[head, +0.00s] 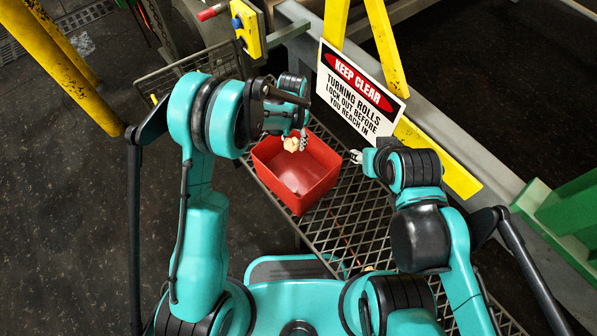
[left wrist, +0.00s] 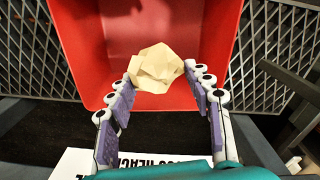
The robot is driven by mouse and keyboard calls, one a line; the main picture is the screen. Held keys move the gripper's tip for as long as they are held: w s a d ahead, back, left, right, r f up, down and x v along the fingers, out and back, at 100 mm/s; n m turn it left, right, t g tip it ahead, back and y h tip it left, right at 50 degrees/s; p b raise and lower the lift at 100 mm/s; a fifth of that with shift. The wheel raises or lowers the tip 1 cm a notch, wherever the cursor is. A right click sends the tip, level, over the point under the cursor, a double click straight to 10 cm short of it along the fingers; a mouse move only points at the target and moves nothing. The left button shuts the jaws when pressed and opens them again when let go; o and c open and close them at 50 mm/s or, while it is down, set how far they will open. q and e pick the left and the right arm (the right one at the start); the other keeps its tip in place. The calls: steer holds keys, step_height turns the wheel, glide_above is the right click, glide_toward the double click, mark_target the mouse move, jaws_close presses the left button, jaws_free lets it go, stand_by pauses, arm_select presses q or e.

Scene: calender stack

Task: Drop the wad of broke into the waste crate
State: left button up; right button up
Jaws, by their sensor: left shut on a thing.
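The wad of broke (head: 291,144) is a crumpled, cream-coloured lump. It also shows in the left wrist view (left wrist: 156,68), between the fingertips. My left gripper (head: 297,141) is shut on it and holds it over the open waste crate. In the left wrist view the two purple-padded fingers (left wrist: 164,82) flank the wad. The waste crate (head: 322,181) is a red open box on the mesh platform; its red wall also fills the upper left wrist view (left wrist: 215,35). My right gripper (head: 356,156) is just right of the crate, small and partly hidden by its wrist.
The crate stands on a metal mesh platform (head: 352,222). A "Keep clear" sign (head: 360,92) on yellow posts stands behind and right of it. A yellow control box (head: 248,28) is at the back. Bare mesh lies in front of the crate.

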arm_select(q)
steer(key=o, duration=1)
steer(key=shift+r, duration=0.1)
step_height(320, 180, up, 12)
steer(key=shift+f, duration=0.1)
steer(key=s+a+r+n+t, duration=0.3)
steer(key=s+a+r+n, duration=0.1)
steer(key=s+a+r, duration=0.6)
steer(key=s+a+n+t, duration=0.1)
steer(key=s+a, duration=0.1)
steer(key=s, duration=0.1)
steer(key=s+a+n+t, duration=0.1)
steer(key=s+a, duration=0.2)
steer(key=s+a+n+t, duration=0.1)
steer(key=s+a+t, duration=0.1)
steer(key=s+a, duration=0.1)
steer(key=shift+s+a+r, duration=0.25)
steer(key=shift+s+r, duration=0.1)
steer(key=shift+s, duration=0.15)
